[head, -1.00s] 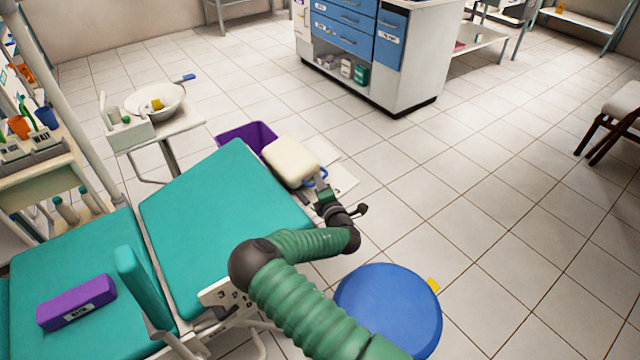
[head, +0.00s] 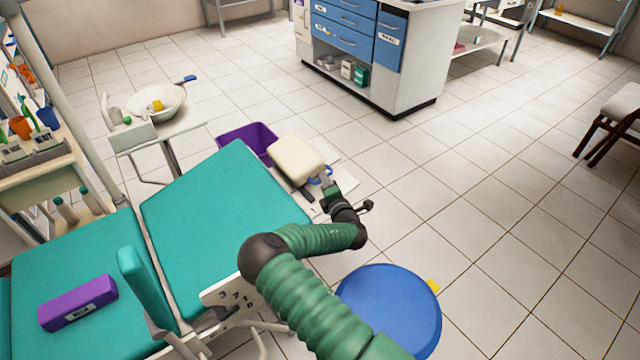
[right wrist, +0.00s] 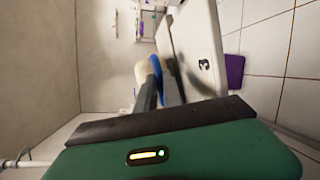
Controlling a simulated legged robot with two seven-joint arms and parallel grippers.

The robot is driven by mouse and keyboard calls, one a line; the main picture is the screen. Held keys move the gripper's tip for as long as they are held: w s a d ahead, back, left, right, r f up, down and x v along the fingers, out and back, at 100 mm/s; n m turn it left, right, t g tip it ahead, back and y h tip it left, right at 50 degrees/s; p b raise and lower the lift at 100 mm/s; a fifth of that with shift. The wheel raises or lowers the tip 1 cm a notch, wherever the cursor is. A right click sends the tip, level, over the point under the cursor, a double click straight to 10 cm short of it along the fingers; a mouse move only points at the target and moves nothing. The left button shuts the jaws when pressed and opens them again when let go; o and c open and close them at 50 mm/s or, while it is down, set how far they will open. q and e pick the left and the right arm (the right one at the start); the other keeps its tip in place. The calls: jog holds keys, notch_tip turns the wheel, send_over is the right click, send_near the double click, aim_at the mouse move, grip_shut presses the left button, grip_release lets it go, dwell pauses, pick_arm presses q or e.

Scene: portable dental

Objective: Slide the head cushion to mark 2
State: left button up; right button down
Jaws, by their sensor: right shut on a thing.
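The cream head cushion (head: 297,160) is beyond the raised end of the teal chair's backrest (head: 212,200). A blue loop (head: 325,173) shows at its near right edge. My right gripper (head: 323,180) is shut at that edge, beside the blue loop; the exact contact is hidden. In the right wrist view, the fingers (right wrist: 159,92) point at cream and blue parts, and a white plate (right wrist: 204,60) marked 3 stands to their right. Another numbered white plate (head: 232,296) shows by the chair's side; its digits are small. My left gripper is not in view.
A purple bin (head: 246,140) stands on the floor left of the cushion. A blue round stool (head: 390,308) stands below my right arm. A purple box (head: 78,304) lies on the chair seat. A side table with a white basin (head: 172,108) stands left.

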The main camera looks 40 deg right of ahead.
jog(key=d, duration=0.3)
jog(key=shift+s+r, duration=0.3)
jog(key=shift+d, duration=0.1)
jog(key=c, duration=1.5)
grip_release()
jog(key=shift+s+a+r, duration=0.1)
jog(key=shift+s+a, duration=0.1)
jog(key=shift+s, duration=0.05)
jog(key=p+v, duration=0.3)
jog(key=v, duration=1.3)
